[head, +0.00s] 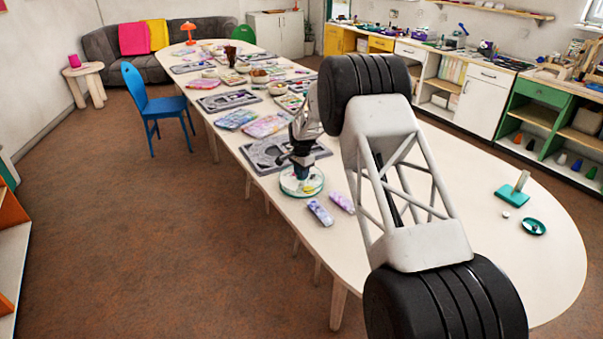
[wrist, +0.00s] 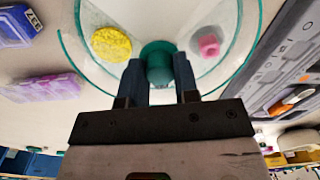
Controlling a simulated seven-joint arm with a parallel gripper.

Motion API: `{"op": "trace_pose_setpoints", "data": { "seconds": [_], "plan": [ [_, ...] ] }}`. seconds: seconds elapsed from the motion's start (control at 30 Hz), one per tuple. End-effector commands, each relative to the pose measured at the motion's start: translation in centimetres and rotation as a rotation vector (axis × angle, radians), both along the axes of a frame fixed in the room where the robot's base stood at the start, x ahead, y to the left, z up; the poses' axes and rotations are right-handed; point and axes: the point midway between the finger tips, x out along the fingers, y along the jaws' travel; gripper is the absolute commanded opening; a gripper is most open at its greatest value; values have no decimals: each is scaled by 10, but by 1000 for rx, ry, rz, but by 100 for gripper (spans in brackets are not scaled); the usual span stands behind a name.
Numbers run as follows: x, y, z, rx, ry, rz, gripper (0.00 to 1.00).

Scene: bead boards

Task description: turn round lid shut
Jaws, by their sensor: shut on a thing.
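The round lid (head: 313,186) is clear with a teal rim and lies on a round container on the table. It also shows in the wrist view (wrist: 78,58), with a teal knob (wrist: 157,48) at its middle. My gripper (wrist: 157,66) is shut on the knob, one dark finger on either side. In the head view my gripper (head: 300,169) is over the lid's middle. Through the lid I see a yellow round thing (wrist: 111,44) and a pink piece (wrist: 209,45). Whether the lid sits fully down, I cannot tell.
A grey bead board (head: 262,157) lies just behind the container. Two small purple-blue packs (head: 320,213) (head: 342,202) lie in front of it, near the table edge. A teal stand (head: 513,190) and teal dish (head: 534,227) stand far right. The table between is largely clear.

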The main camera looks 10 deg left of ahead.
Motion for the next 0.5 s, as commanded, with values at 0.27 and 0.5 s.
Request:
{"op": "trace_pose_setpoints", "data": {
  "seconds": [0.27,0.5],
  "plan": [
    [0,0,-1,-1,0,-203,0],
    [0,0,-1,-1,0,-294,0]
  ]
}}
